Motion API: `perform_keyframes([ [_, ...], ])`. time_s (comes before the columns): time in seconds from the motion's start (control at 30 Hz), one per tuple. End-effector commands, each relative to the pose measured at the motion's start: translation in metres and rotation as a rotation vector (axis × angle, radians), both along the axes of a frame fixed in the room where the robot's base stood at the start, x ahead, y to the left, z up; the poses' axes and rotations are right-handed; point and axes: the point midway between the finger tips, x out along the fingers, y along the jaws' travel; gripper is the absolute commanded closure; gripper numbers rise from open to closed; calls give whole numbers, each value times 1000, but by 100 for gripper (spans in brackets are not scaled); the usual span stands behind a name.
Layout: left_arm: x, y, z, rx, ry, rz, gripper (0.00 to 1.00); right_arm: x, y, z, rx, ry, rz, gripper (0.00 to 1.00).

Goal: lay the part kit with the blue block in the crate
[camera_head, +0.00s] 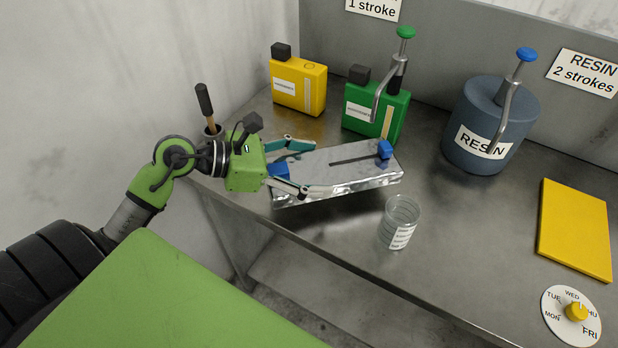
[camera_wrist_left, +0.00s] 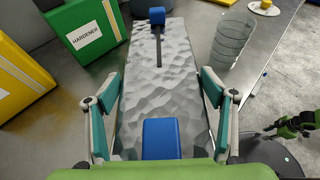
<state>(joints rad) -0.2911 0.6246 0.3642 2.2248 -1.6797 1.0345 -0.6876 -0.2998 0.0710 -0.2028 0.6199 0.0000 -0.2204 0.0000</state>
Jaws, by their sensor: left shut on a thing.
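A long silver, crinkled slab (camera_head: 345,172) with a dark slot, which I take for the part kit, lies at the front left of the metal bench. A blue block (camera_head: 279,171) sits at its near end by my gripper, and a second small blue block (camera_head: 385,149) at its far end. My left gripper (camera_head: 291,165) is shut on the slab, one teal finger along each side. In the left wrist view, the slab (camera_wrist_left: 165,95) runs between the fingers. Whether it is lifted off the bench is hard to tell. No crate shows.
A clear labelled beaker (camera_head: 400,222) stands close beside the slab's far half. Behind are a yellow can (camera_head: 298,88), a green hardener can (camera_head: 376,112) with pump and a resin drum (camera_head: 484,130). A yellow panel (camera_head: 575,230) and day dial (camera_head: 571,315) are at right.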

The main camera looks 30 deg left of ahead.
Motion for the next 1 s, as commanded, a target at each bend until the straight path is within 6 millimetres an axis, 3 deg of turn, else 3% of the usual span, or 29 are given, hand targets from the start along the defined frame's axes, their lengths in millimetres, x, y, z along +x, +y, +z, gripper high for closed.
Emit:
perform_keyframes([
  [0.23,9,13,-17,-3,-2,1,54,0,-5,1,-5,0,2,68],
  [0.43,8,12,-43,-3,-1,1,54,0,-9,8,-10,-1,0,68],
  [0.83,8,12,-52,1,-3,-1,54,0,-10,3,-12,-1,-1,68],
  [0.87,8,12,-51,1,-1,-2,19,0,-10,4,-12,-1,-1,68],
  [0.9,8,12,-51,1,-1,-2,9,0,-10,5,-12,-1,-1,68],
  [1.0,8,12,-50,1,-1,-2,7,0,-10,5,-11,0,-1,68],
])
